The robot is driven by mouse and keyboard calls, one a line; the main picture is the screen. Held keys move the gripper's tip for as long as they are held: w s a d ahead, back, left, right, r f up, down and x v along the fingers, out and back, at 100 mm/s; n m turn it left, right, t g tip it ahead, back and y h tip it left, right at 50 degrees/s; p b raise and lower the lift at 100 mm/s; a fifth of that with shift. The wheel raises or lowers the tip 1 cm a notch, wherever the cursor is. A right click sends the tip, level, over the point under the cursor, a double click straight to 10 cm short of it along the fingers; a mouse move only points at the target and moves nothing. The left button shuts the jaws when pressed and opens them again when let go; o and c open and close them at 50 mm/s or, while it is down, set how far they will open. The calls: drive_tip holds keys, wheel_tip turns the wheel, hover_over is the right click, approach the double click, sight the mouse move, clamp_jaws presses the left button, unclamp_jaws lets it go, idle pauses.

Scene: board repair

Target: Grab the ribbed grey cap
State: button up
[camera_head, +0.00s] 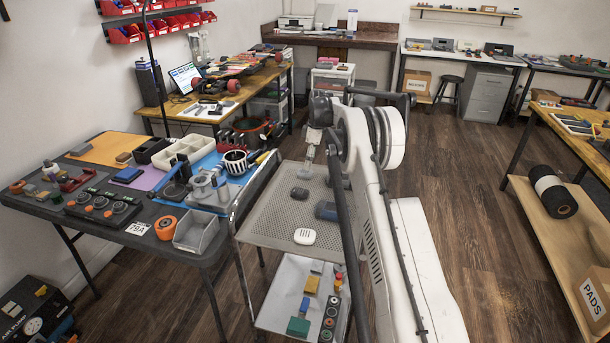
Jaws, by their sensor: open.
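A small dark grey rounded piece (300,193) lies on the perforated top tray (268,222) of a cart. It may be the ribbed grey cap, but it is too small to make out ribs. My gripper (306,174) is open and points down just above and behind this piece in the picture. I see nothing between the fingers. Whether the fingers touch the piece cannot be told from this one view.
On the same tray lie a dark blue piece (325,211), partly behind my arm, and a white slotted piece (305,236). The lower shelf (275,300) holds several coloured parts. A crowded folding table (85,222) stands to the left.

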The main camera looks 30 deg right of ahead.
sight(305, 173)
drive_tip(key=shift+w+a+f+b, duration=0.1)
drive_tip(key=shift+a+f, duration=0.2)
drive_tip(key=shift+f, duration=0.55)
drive_tip(key=shift+w+a+f+b, duration=0.15)
drive_tip(key=shift+a+f, duration=0.1)
drive_tip(key=shift+f, duration=0.6)
drive_tip(key=shift+w+a+f+b, duration=0.1)
drive_tip(key=shift+a+f, duration=0.2)
drive_tip(key=shift+f, duration=0.55)
drive_tip(key=shift+s, duration=0.1)
drive_tip(key=shift+c, duration=0.2)
drive_tip(key=c, duration=1)
drive_tip(key=shift+r, duration=0.1)
